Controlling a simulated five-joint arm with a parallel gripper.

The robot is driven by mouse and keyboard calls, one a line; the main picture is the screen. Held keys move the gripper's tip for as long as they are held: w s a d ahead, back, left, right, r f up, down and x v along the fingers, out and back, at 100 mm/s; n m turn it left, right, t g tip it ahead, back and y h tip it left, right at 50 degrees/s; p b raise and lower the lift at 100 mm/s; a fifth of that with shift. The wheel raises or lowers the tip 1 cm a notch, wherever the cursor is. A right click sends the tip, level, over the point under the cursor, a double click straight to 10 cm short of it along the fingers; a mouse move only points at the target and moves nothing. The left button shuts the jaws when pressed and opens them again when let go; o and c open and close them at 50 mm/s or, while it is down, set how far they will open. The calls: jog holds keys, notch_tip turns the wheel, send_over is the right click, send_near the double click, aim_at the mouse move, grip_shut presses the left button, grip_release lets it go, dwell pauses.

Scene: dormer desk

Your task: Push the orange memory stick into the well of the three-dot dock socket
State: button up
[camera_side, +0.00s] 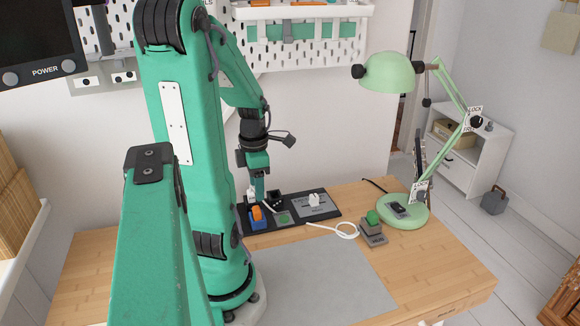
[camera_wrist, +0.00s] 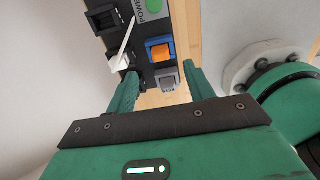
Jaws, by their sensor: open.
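The orange memory stick (camera_wrist: 161,53) sits in a blue holder (camera_wrist: 148,43) on the black dock board. In the side view the orange stick (camera_side: 257,212) stands upright, its top showing above the blue holder (camera_side: 259,223). My gripper (camera_wrist: 163,76) is open and empty, pointing down. Its fingers show on both sides of a grey block (camera_wrist: 167,83), with the orange stick just beyond them. In the side view my gripper (camera_side: 258,197) is above the board near the orange stick. No dot marks are readable, so I cannot tell which socket has three dots.
The board (camera_side: 325,206) also bears a black socket (camera_wrist: 104,20), a white piece (camera_wrist: 119,61) with a thin white stick, and a green POWER patch (camera_wrist: 154,6). A green-topped grey device (camera_side: 373,228), white cable (camera_side: 345,230) and green lamp (camera_side: 402,212) stand right. The grey mat (camera_side: 330,275) is clear.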

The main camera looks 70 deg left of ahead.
aim_at(258, 207)
jog(key=shift+f, duration=0.1)
jog(key=shift+f, duration=3.75)
jog(key=c, duration=1.1)
